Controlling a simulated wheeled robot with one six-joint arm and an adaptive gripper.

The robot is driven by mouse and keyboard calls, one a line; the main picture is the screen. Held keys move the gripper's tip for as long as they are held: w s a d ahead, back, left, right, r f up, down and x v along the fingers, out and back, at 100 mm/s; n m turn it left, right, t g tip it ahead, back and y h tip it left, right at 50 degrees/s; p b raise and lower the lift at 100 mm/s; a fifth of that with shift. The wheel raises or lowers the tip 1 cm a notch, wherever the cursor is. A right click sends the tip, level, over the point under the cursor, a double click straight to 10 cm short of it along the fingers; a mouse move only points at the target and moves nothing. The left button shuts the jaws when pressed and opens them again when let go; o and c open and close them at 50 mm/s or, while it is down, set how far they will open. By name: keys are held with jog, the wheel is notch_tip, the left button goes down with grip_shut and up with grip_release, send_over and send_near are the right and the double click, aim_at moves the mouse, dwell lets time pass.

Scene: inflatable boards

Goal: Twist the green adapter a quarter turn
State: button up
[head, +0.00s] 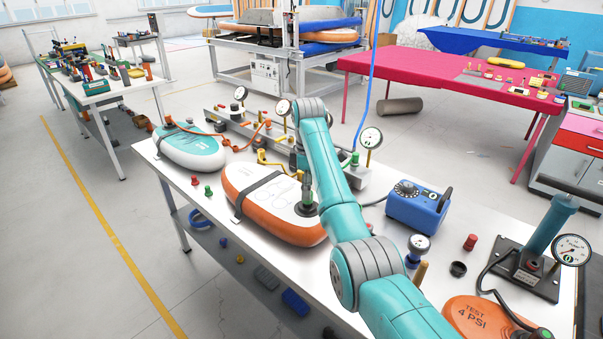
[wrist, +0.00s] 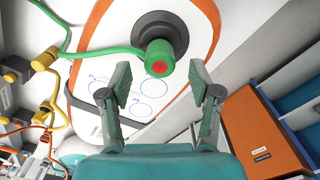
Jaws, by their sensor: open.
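The green adapter (wrist: 157,57) has a red centre. In the wrist view it sits on a dark round valve (wrist: 172,32) in a white board with an orange edge (wrist: 205,20). A green hose (wrist: 95,52) runs from it to the left. My gripper (wrist: 160,82) is open, with its two fingers on either side of and just short of the adapter, and nothing between the tips. In the head view the orange-edged board (head: 262,222) lies on the workbench under my arm; I cannot make out the adapter there.
A teal board (head: 192,148) lies at the bench's far left. A blue box with a dial (head: 418,207) and a pump on a dark plate (head: 520,270) stand to the right. An orange test board (head: 478,315) lies in front. Yellow fittings (wrist: 43,60) show at left in the wrist view.

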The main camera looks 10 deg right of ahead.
jog(key=shift+f, duration=1.55)
grip_shut()
jog(key=c, duration=0.9)
grip_release()
jog(key=shift+c, duration=1.3)
jog(key=m, duration=0.5)
jog(key=shift+w, duration=0.1)
jog(key=shift+m, duration=1)
jog(key=m, duration=0.3)
